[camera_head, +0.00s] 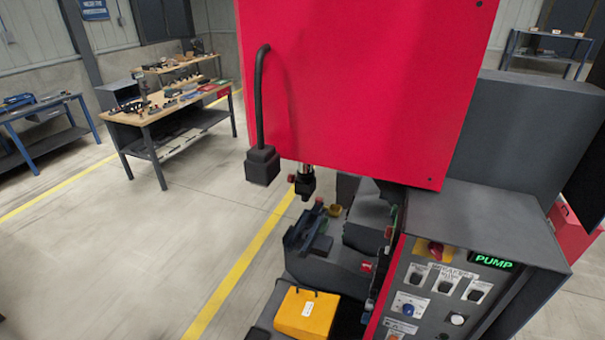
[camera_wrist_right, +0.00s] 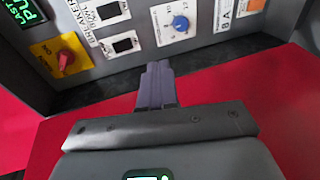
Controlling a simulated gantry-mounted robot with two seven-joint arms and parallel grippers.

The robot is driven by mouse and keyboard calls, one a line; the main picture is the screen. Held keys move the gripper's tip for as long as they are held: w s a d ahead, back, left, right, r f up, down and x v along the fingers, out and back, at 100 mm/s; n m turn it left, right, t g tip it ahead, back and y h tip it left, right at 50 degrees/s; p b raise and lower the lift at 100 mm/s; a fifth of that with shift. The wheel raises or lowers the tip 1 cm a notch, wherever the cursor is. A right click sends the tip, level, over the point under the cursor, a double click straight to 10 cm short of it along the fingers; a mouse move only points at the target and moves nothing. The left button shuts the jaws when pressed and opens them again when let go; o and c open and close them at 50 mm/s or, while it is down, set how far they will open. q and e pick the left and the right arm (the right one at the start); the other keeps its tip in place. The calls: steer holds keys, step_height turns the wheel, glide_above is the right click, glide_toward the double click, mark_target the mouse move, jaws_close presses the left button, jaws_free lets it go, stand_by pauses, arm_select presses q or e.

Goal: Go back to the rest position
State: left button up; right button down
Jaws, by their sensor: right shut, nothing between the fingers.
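My right gripper (camera_wrist_right: 158,68) shows in the right wrist view with its dark fingers together and nothing between them. It points toward the lower edge of a grey control panel (camera_wrist_right: 135,68), with a red surface (camera_wrist_right: 265,95) around and below it. Whether the fingertips touch the panel cannot be told. I cannot make out either gripper in the head view. No rest position is marked in these views.
A large red machine cover (camera_head: 360,80) fills the middle of the head view. Below it are the control panel (camera_head: 395,280) with a green PUMP display (camera_head: 494,263) and a yellow box (camera_head: 305,325). A workbench (camera_head: 150,115) stands back left. Floor at left is clear.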

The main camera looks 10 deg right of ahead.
steer(key=s+a+f+m+g+y, duration=0.1)
steer(key=s+a+m+g+y, duration=0.2)
steer(key=s+m+g, duration=0.2)
steer(key=s+a+f+m+g+y+p, duration=0.1)
steer(key=s+a+f+m+g+y, duration=0.1)
steer(key=s+m+g, duration=0.3)
steer(key=s+a+m, duration=0.1)
steer(key=s, duration=0.3)
steer(key=shift+s+a+f+y, duration=0.25)
steer(key=shift+s+y, duration=0.05)
steer(key=shift+y, duration=0.1)
stand_by(0.5)
stand_by(0.4)
